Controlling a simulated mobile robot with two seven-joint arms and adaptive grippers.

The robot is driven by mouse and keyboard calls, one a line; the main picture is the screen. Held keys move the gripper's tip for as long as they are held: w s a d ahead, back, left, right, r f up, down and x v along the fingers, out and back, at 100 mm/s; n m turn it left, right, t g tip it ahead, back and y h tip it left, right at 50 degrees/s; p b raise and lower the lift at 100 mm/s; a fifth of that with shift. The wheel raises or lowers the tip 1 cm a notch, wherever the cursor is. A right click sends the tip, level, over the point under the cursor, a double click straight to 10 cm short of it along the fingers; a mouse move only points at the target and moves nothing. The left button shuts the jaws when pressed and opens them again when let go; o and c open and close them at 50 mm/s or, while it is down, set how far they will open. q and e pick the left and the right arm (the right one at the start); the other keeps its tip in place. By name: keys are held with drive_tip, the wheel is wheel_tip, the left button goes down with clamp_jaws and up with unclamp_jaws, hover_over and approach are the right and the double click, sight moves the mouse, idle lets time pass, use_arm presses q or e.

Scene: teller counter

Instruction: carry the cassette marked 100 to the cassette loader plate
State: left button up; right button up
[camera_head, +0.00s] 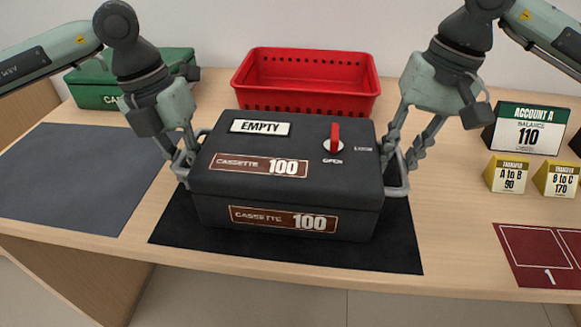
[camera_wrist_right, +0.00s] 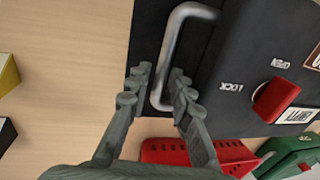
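The black cassette marked 100 (camera_head: 290,185) sits on a black mat (camera_head: 400,240), with an EMPTY label and a red knob (camera_head: 335,138) between OPEN and LOCK marks. It has a metal handle at each end. My right gripper (camera_head: 400,152) is at the right handle (camera_head: 402,185); in the right wrist view its fingers are spread, with the handle bar (camera_wrist_right: 172,50) between them and a gap visible. My left gripper (camera_head: 182,152) is at the left handle, its fingertips partly hidden against the cassette. No mat in view is labelled as the loader plate.
A grey-blue mat (camera_head: 75,175) lies clear at the left. A red crate (camera_head: 305,100) and a green cassette (camera_head: 100,95) stand behind. The account sign (camera_head: 527,130), yellow transfer blocks (camera_head: 507,175) and a red mat (camera_head: 540,255) are at the right. The counter's front edge is close.

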use_arm(q)
drive_tip(key=shift+c, duration=0.3)
use_arm(e)
drive_tip(key=shift+c, duration=0.3)
use_arm(q)
clamp_jaws()
use_arm(e)
drive_tip(key=shift+c, duration=1.2)
clamp_jaws()
use_arm(q)
drive_tip(key=shift+r, duration=0.2)
use_arm(e)
drive_tip(key=shift+r, duration=0.2)
